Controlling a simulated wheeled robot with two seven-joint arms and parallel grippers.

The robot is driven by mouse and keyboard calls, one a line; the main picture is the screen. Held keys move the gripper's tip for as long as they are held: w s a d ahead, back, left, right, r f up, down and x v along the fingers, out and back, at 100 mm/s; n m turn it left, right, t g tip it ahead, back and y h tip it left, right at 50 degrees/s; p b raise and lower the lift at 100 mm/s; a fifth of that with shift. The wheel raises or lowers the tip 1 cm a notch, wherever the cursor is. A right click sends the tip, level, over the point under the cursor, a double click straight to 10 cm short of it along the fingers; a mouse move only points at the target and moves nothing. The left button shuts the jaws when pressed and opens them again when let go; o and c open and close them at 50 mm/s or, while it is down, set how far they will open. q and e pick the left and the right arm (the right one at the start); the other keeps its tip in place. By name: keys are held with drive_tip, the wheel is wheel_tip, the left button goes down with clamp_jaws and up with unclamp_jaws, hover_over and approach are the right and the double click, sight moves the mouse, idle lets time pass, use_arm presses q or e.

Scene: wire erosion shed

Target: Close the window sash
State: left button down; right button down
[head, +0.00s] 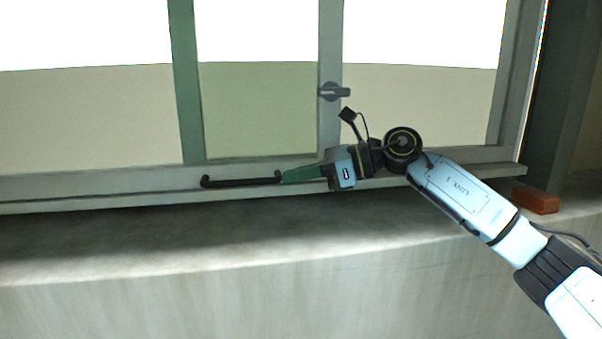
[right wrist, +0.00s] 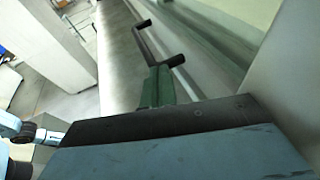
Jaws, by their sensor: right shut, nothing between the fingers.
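The window sash has a grey-green frame; its upright stile (head: 329,130) carries a dark latch (head: 333,91). A greener strip of glass (head: 260,110) lies between this stile and a green upright (head: 186,80) to its left. A black bar handle (head: 240,182) runs level along the bottom rail, and it also shows in the right wrist view (right wrist: 149,45). My right gripper (head: 283,176) has green fingers, shut and empty, at the handle's right end. In the right wrist view the fingers (right wrist: 157,85) point at that end; I cannot tell whether they touch.
A concrete sill (head: 150,235) runs below the window. A red-brown block (head: 536,200) lies on it at the right, close to my right arm. A dark green post (head: 560,90) stands right of the window frame. The sill left of my gripper is clear.

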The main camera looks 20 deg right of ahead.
drive_tip(key=w+a+p, duration=0.1)
drive_tip(key=a, duration=0.3)
drive_tip(key=w+a+p, duration=0.1)
drive_tip(key=a, duration=0.8)
drive_tip(key=shift+w+r+p, duration=0.25)
drive_tip(key=shift+w+p, duration=0.15)
drive_tip(key=w+a, duration=0.1)
drive_tip(key=a, duration=0.3)
drive_tip(key=w+a, duration=0.1)
drive_tip(key=a, duration=0.4)
drive_tip(key=w+a, duration=0.1)
drive_tip(key=a, duration=0.4)
drive_tip(key=shift+w+a+f, duration=0.1)
drive_tip(key=shift+w+f, duration=0.15)
drive_tip(key=shift+w, duration=0.05)
drive_tip(key=shift+a+r, duration=0.1)
drive_tip(key=shift+s, duration=0.1)
